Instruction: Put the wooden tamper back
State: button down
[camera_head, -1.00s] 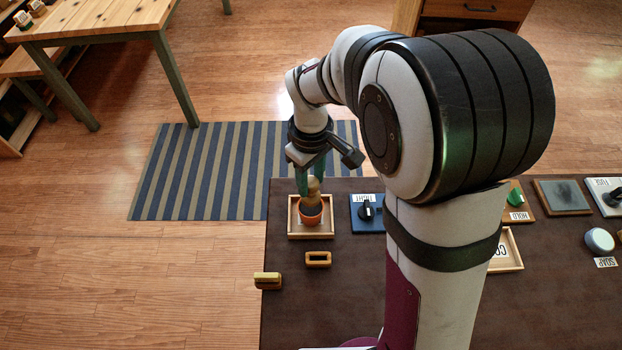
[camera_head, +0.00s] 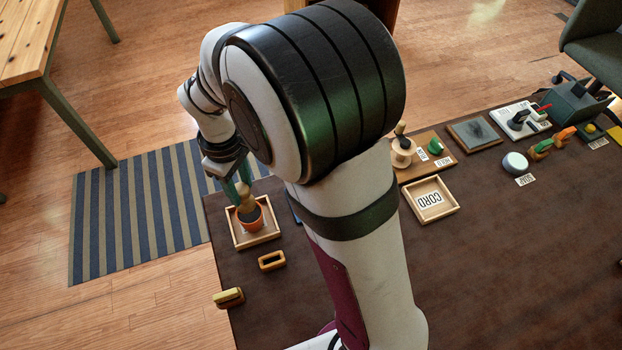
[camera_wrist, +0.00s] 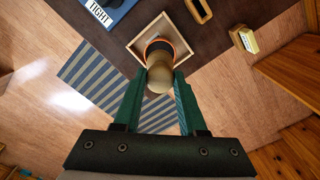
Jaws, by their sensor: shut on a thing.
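The wooden tamper (camera_head: 246,206) stands roughly upright at a small terracotta pot (camera_head: 256,226), in a square wooden tray (camera_head: 236,246) at the table's far left corner. My gripper (camera_head: 239,190) is over it, with its green fingers shut on the tamper's upper part. In the wrist view, the tamper's rounded top (camera_wrist: 160,78) is between the fingertips (camera_wrist: 160,88), and the pot's orange rim (camera_wrist: 183,46) shows behind it. The tamper's lower end is hidden, so I cannot tell how deep it sits in the pot.
A wooden ring-shaped holder (camera_head: 272,261) and a yellow-topped block (camera_head: 229,297) are near the tray. A blue board labelled TIGHT (camera_wrist: 104,12) is beside it, mostly hidden by my arm in the head view. A CORD tray (camera_head: 430,200) is further right. The table's front middle is clear.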

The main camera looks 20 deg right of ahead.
jog(key=d+r+m, duration=0.2)
jog(key=d+m, duration=0.2)
jog(key=d, duration=0.8)
jog(key=w+d+r+m, duration=0.1)
jog(key=d+r+m, duration=0.2)
jog(key=d, duration=0.9)
jog(key=shift+r+m, duration=0.3)
jog(key=shift+m, duration=0.8)
jog(key=shift+f, duration=6.75)
jog(key=shift+f, duration=0.25)
jog(key=shift+c, duration=1.9)
grip_release()
jog(key=shift+r, duration=0.1)
